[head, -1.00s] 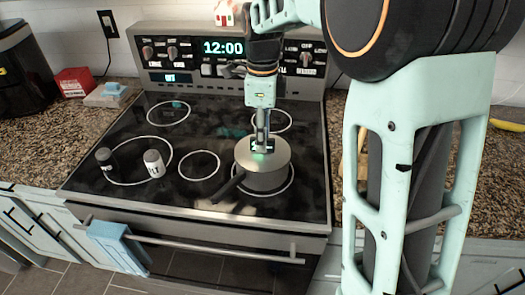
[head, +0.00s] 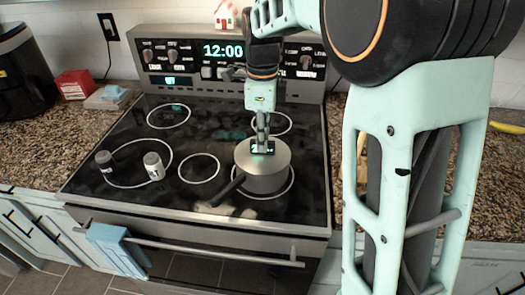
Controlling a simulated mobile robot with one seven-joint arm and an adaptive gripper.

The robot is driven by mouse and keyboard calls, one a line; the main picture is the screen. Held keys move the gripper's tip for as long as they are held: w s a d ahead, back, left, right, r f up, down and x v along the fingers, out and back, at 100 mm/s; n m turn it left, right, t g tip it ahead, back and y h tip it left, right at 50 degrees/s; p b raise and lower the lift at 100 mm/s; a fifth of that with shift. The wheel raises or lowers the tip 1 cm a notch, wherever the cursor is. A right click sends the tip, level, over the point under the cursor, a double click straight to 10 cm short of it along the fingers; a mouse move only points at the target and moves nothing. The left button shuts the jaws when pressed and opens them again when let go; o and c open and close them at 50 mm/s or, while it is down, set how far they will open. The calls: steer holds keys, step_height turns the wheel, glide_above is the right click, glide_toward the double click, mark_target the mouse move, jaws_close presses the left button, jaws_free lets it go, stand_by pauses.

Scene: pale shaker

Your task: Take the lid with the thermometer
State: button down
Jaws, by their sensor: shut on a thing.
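A grey metal pot (head: 265,184) with a dark handle stands on the front right burner ring of the stove. Its flat grey lid (head: 250,159) sits on top of the pot. My gripper (head: 262,150) points straight down at the middle of the lid, its fingers shut at the lid's centre. The small part between the fingers is mostly hidden, and I cannot make out a thermometer. I see no clear gap between lid and pot.
A black shaker (head: 105,161) and a white-bodied shaker (head: 153,166) stand on the front left burner. The stove's control panel (head: 190,62) rises behind my arm. A blue towel (head: 116,246) hangs on the oven handle.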

steer(key=shift+r+p, duration=0.7)
steer(key=shift+r, duration=0.1)
steer(key=shift+r+p, duration=1.55)
steer(key=shift+r, duration=0.15)
steer(key=shift+s, duration=0.1)
